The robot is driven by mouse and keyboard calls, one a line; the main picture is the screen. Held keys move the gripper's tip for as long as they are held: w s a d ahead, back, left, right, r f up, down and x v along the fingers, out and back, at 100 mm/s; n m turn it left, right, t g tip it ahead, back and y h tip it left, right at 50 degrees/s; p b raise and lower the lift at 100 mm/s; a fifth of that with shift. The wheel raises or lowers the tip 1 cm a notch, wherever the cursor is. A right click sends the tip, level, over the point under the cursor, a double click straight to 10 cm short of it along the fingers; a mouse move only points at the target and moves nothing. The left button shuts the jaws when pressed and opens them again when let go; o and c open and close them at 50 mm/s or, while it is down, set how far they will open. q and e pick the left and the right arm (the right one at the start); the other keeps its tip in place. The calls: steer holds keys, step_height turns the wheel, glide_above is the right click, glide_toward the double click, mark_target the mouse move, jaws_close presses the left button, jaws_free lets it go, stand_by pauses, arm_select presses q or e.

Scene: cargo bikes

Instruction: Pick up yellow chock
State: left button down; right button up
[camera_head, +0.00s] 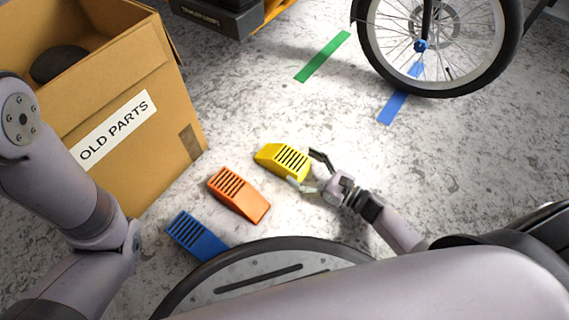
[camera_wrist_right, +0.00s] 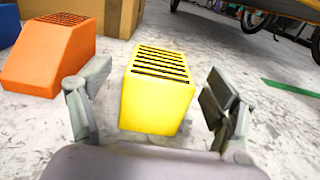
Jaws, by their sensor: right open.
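The yellow chock (camera_head: 281,161) lies on the speckled floor in the head view, its slotted top facing up. My right gripper (camera_head: 305,170) is open at the chock's right end. In the right wrist view the yellow chock (camera_wrist_right: 158,92) stands between the two spread fingers of my right gripper (camera_wrist_right: 155,105), with a visible gap on each side. My left arm comes in from the left in the head view, but its gripper is out of sight.
An orange chock (camera_head: 240,195) and a blue chock (camera_head: 197,236) lie to the lower left of the yellow one. A cardboard box (camera_head: 165,85) labelled OLD PARTS stands at the left. A bike wheel (camera_head: 510,40), green tape (camera_head: 322,57) and blue tape (camera_head: 392,108) are farther back.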

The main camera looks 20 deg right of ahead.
mark_target(278, 151)
steer(key=b+x, duration=0.1)
steer(key=x, duration=0.1)
steer(key=b+x, duration=0.2)
steer(key=shift+f, duration=0.25)
steer(key=shift+w+a+r, duration=0.15)
steer(key=shift+w+a, duration=0.25)
steer(key=shift+w, duration=0.1)
steer(key=shift+c, duration=0.4)
steer(key=c, duration=1.4)
steer(key=shift+r, duration=0.15)
steer(key=c, duration=0.3)
